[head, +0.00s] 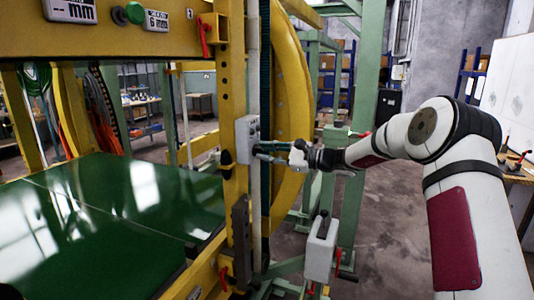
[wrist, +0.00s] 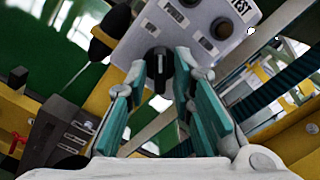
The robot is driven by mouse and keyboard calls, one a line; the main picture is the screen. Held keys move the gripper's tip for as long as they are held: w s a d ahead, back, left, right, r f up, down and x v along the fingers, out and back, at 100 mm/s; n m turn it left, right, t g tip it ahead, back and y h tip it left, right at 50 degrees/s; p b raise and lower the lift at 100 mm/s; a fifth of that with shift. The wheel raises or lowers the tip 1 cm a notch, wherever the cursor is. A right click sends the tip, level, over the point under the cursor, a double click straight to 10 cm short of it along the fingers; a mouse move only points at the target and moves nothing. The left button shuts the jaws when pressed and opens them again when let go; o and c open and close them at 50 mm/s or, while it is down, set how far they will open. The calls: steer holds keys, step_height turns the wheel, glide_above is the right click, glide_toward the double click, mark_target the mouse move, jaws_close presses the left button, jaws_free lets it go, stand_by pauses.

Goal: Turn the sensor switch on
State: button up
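A grey control box (head: 246,138) is mounted on the yellow upright of the machine. In the wrist view the box (wrist: 205,12) shows small labelled parts, a "TEST" label and a black rotary switch knob (wrist: 159,62) at its lower corner. I take this knob for the sensor switch; its own label cannot be read. My gripper (head: 264,152) reaches the box from the right. In the wrist view its teal-padded fingers (wrist: 160,78) are apart, with the knob between their tips. A gap shows around the knob, and I cannot tell whether either finger touches it.
The yellow upright (head: 233,90) and a curved yellow ring (head: 290,100) stand close around the box. A black rounded part (wrist: 110,30) sits left of the knob. A second grey box (head: 320,248) stands lower right. A green table (head: 110,215) fills the left.

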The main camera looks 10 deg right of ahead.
jaws_close()
steer(key=shift+m, duration=0.4)
steer(key=m+p, duration=0.1)
steer(key=m, duration=0.5)
steer(key=shift+m+p, duration=0.3)
steer(key=shift+p, duration=0.1)
steer(key=m, duration=0.4)
steer(key=shift+p, duration=0.3)
steer(key=shift+m, duration=2.2)
